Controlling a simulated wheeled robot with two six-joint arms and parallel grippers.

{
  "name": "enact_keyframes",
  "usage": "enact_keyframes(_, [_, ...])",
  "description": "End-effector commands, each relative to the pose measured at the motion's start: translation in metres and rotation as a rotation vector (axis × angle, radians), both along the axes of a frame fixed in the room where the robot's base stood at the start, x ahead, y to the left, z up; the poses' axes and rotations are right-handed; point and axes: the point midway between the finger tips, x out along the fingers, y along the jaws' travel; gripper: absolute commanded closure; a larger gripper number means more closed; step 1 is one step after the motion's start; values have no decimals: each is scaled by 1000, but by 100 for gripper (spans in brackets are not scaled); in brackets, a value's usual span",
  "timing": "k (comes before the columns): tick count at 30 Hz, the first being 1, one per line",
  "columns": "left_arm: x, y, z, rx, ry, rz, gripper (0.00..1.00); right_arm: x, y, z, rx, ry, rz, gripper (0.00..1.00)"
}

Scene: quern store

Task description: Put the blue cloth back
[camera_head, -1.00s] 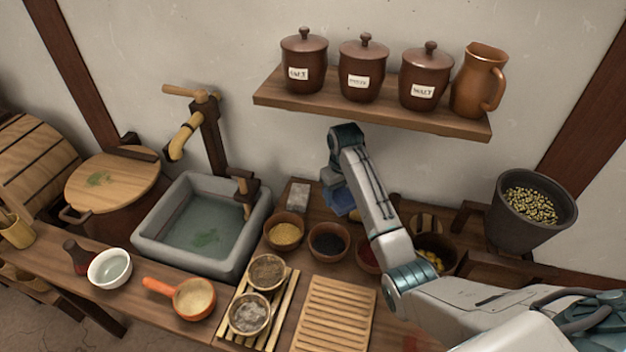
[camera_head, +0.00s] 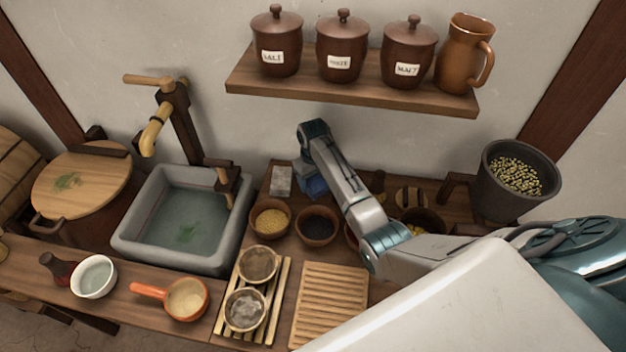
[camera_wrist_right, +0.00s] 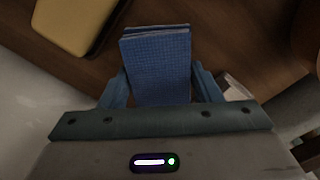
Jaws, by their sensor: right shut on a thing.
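The blue cloth (camera_wrist_right: 157,65) is a folded, textured pad held between the fingers of my right gripper (camera_wrist_right: 158,88) in the right wrist view. The gripper is shut on it, and the cloth sticks out past the fingertips over brown wood. In the head view a bit of the cloth (camera_head: 316,188) shows below my right wrist, low over the back of the counter, just right of a grey block (camera_head: 281,180). The arm hides the fingers there, and I cannot tell whether the cloth touches the counter. My left gripper is not in view.
Bowls of yellow grain (camera_head: 270,218) and black grain (camera_head: 318,227) stand just in front of the cloth. A shelf (camera_head: 350,98) with lidded jars hangs above. The stone sink (camera_head: 128,240) is to the left, a dark grain bucket (camera_head: 515,195) to the right.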

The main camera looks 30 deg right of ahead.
Motion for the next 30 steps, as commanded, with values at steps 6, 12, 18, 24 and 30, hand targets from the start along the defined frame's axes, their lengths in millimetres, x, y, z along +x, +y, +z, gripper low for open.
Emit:
enact_keyframes(6, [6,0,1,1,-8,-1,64,0,0,-7,-1,-1,0,64])
enact_keyframes(12, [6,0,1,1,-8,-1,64,0,0,-9,0,0,0,64])
enact_keyframes(18, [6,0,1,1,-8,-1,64,0,0,-9,0,0,0,20])
enact_keyframes(24, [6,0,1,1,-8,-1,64,0,0,-9,0,0,0,20])
enact_keyframes(30, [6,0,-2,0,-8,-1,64,1,0,8,0,-4,0,20])
